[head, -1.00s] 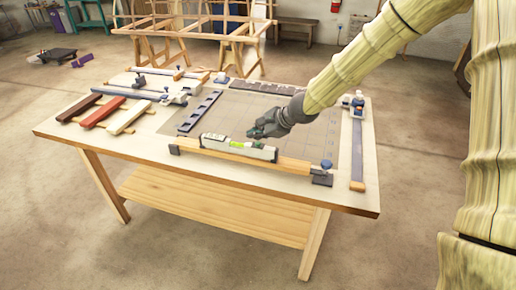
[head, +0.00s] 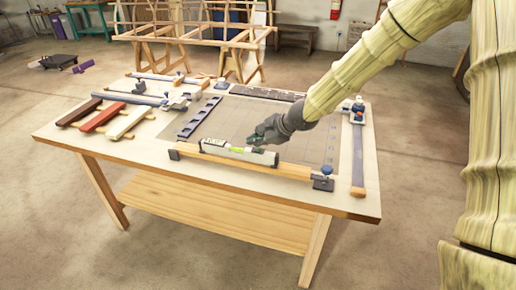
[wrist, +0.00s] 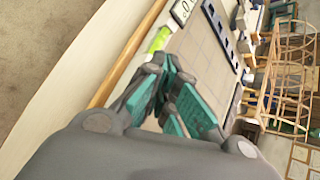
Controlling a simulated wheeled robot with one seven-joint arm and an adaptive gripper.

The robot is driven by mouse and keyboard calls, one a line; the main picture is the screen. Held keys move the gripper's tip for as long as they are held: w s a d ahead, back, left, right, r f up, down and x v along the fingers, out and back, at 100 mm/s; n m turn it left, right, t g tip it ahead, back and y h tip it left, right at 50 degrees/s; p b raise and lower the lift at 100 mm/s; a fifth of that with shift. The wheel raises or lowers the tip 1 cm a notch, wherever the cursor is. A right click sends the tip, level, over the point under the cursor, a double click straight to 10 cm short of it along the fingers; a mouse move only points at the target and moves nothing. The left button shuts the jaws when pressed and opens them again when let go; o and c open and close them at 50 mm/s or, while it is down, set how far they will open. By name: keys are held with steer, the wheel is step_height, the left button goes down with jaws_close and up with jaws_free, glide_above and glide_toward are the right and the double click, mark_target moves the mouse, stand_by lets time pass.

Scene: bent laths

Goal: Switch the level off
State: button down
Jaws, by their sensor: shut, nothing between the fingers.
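The level (head: 213,145) is a grey-white bar with a green vial and a small display at its left end. It lies along the wooden lath (head: 292,170) near the table's front edge. In the wrist view the level's display (wrist: 182,11) and its green vial (wrist: 160,38) show beyond the fingers. My gripper (head: 254,139) is just behind the level's right half, close to it; I cannot tell whether it touches. In the wrist view my gripper (wrist: 170,100) has its teal-padded fingers together with nothing held. The fingers hide part of the level.
A blue clamp (head: 323,179) stands at the lath's right end. A long clamp (head: 358,150) lies along the table's right side. Dark, red and white strips (head: 103,117) lie at the left. A slotted dark rail (head: 200,117) lies on the grid mat (head: 225,125).

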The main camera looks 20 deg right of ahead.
mark_target(256, 151)
steer(key=shift+f+b, duration=0.5)
steer(key=shift+b, duration=0.35)
steer(key=shift+r, duration=0.25)
stand_by(0.5)
steer(key=shift+r, duration=0.35)
steer(key=shift+r+p, duration=2.15)
steer(key=shift+r, duration=0.75)
